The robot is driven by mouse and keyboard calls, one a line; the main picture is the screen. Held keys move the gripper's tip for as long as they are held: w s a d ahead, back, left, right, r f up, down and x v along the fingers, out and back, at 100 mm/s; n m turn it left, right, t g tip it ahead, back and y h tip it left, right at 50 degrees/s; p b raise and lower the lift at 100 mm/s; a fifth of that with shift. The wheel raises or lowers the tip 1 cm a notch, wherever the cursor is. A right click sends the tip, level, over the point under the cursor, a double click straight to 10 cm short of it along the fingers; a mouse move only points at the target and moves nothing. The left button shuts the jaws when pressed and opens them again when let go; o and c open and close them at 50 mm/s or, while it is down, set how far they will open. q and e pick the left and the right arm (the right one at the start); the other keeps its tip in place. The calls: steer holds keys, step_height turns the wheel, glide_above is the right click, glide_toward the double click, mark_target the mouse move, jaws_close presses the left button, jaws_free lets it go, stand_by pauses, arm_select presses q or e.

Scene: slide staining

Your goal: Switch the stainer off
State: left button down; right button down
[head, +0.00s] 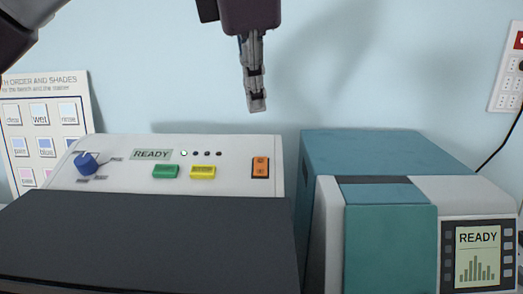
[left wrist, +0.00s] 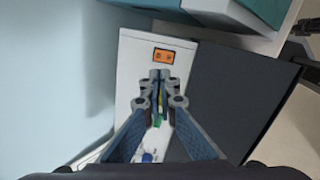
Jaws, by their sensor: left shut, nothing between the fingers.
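The stainer (head: 240,150) is the white and dark grey machine at the left of the head view. My left gripper (head: 257,103) is shut and empty, pointing down above the panel's right part, apart from the switch. In the left wrist view the shut fingertips (left wrist: 161,75) appear just below the orange switch (left wrist: 164,56) and cover part of the panel. My right gripper is not in view.
The panel also has a blue knob (head: 86,163), a green button (head: 166,171) and a yellow button (head: 203,172). A teal machine (head: 390,150) with its own READY screen (head: 478,256) stands to the right. A colour chart (head: 45,115) stands behind at left.

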mark_target(261, 161)
arm_select(q)
steer(key=shift+s+d+r+m+y, duration=0.1)
steer(key=shift+d+r+m+y, duration=0.1)
steer(key=shift+m, duration=0.45)
steer(key=shift+s+d+r+m+y, duration=0.1)
steer(key=shift+d+m, duration=0.05)
steer(key=shift+m, duration=0.5)
steer(key=shift+f, duration=0.1)
steer(key=p+x, duration=0.3)
steer(key=x, duration=1)
steer(key=shift+w+f+p, duration=0.2)
steer(key=shift+w+p, duration=0.1)
steer(key=shift+p, duration=0.1)
steer(key=shift+f, duration=0.2)
steer(key=shift+w+f+b, duration=0.25)
steer(key=shift+f+b, duration=0.1)
steer(key=shift+b, duration=0.15)
steer(key=shift+r, duration=0.15)
